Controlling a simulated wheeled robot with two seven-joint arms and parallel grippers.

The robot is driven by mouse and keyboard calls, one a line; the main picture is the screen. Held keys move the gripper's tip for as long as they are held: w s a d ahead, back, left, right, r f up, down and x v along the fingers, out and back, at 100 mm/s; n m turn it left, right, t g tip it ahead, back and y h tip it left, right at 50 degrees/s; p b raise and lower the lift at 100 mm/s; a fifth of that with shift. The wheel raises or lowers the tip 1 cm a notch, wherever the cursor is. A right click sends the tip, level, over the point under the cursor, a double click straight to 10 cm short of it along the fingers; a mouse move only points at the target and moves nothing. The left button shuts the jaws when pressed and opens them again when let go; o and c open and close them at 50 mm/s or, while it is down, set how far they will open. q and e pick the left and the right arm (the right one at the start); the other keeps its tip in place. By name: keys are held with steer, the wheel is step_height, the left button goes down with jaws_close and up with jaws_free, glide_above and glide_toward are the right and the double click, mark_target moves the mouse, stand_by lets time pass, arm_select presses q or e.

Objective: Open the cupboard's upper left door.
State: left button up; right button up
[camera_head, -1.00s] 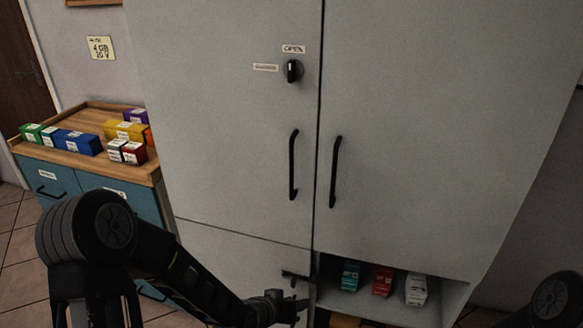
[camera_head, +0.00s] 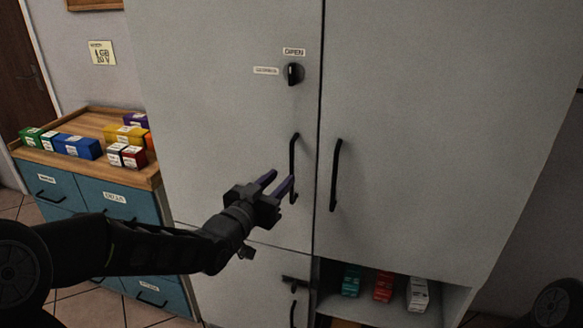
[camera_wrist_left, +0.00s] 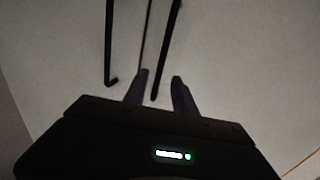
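The cupboard's upper left door (camera_head: 230,130) is shut, flush with the upper right door. It has a black vertical bar handle (camera_head: 293,155) near its right edge and a dark knob (camera_head: 295,74) higher up, under an OPEN label (camera_head: 293,51). My left gripper (camera_head: 277,182) is open and empty. Its purple fingers are at the handle's lower end, and one fingertip overlaps it in the picture; I cannot tell if they touch. In the left wrist view, the fingers (camera_wrist_left: 160,88) stand apart, with two dark handle bars (camera_wrist_left: 109,45) beyond them. My right gripper is out of view.
The upper right door's handle (camera_head: 335,175) is close beside, across the seam. Below is an open niche (camera_head: 450,298) with several small boxes. A lower door with a dark latch (camera_head: 294,281) sits underneath. At left, a wooden-topped cabinet (camera_head: 90,120) holds coloured boxes.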

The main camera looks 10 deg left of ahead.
mark_target(291, 169)
arm_select(q)
steer(key=p+x, duration=0.1)
steer(key=x, duration=0.5)
steer(key=shift+w+d, duration=0.1)
steer(key=shift+w, duration=0.1)
jaws_close()
stand_by(1.2)
